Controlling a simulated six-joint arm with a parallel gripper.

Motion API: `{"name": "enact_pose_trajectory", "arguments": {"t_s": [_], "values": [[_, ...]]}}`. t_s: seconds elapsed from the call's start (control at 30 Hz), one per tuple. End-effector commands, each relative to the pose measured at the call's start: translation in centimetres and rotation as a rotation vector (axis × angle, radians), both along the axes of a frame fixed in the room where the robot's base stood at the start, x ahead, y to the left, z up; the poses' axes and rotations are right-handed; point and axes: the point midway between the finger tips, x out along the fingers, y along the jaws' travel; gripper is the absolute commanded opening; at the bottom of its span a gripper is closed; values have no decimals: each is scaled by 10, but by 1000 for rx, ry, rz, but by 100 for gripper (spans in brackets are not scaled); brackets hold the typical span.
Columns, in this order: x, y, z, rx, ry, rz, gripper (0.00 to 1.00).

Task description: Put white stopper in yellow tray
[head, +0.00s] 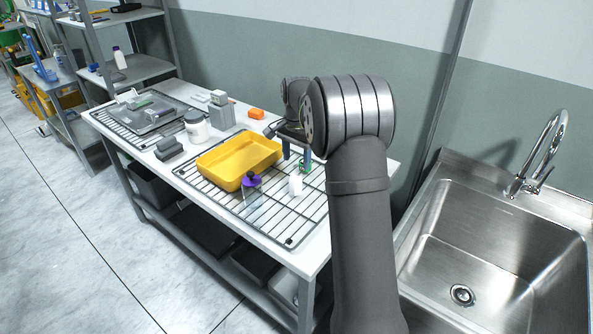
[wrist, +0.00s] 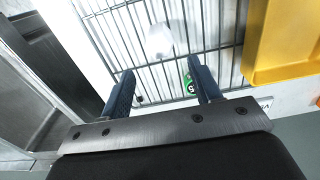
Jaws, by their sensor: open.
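A small white stopper (head: 296,184) stands on the wire rack, to the right of the yellow tray. It also shows in the wrist view (wrist: 159,41), beyond and between my fingertips. The yellow tray (head: 238,161) rests on the same rack and looks empty. Its edge fills the upper right of the wrist view (wrist: 285,60). My gripper (head: 296,160) has blue fingers, pointing down just behind the stopper. In the wrist view my gripper (wrist: 162,80) is open, with nothing between its fingers.
A purple-topped clear item (head: 251,183) leans at the tray's front right corner. A green numbered item (wrist: 189,84) lies by one finger. The wire rack (head: 290,240) has bare room in front. A steel sink (head: 500,260) is at right; a white jar (head: 197,127) stands left.

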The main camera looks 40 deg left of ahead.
Motion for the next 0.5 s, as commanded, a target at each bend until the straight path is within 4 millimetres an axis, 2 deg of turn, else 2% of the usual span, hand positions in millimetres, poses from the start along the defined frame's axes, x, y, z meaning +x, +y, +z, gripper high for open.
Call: {"name": "enact_pose_trajectory", "arguments": {"t_s": [0.07, 0.1, 0.2, 0.5], "values": [[0, 0, 9, 1, -1, 0, 58], [0, 0, 12, 1, -1, 0, 62], [0, 0, 16, 0, 0, 0, 62], [0, 0, 17, -1, 1, 0, 62]]}}
